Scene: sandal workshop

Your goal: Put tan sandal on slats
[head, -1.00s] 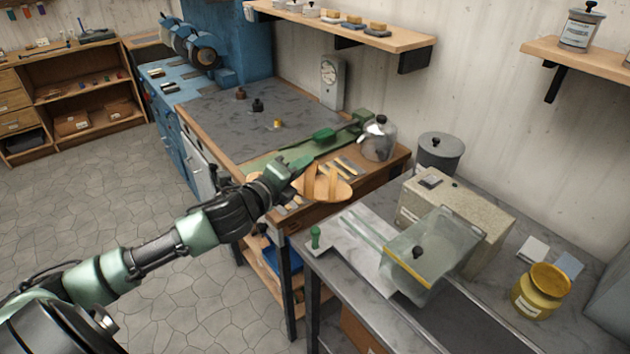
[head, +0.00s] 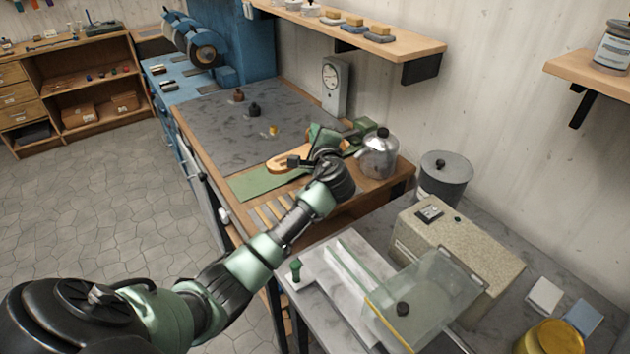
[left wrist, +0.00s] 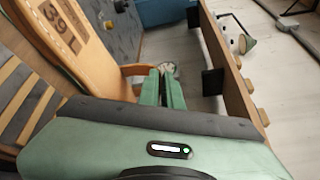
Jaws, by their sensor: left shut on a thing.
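The tan sandal (head: 286,157) is in my left gripper (head: 302,160) over the wooden workbench, near the green mat. In the left wrist view its long sole (left wrist: 75,40), marked "39 L", runs up the left side. The left gripper's fingers (left wrist: 162,88) are shut at the sandal's orange-tan strap (left wrist: 138,70). The slats (head: 272,211) are pale strips at the bench's front edge, partly hidden by my arm. They also show at the left of the wrist view (left wrist: 18,90), below the sole. My right gripper is in neither view.
A green mat (head: 262,183) lies beside the slats. A beige machine (head: 455,240) with a clear cover is on the nearer table. The grey bench top is mostly clear.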

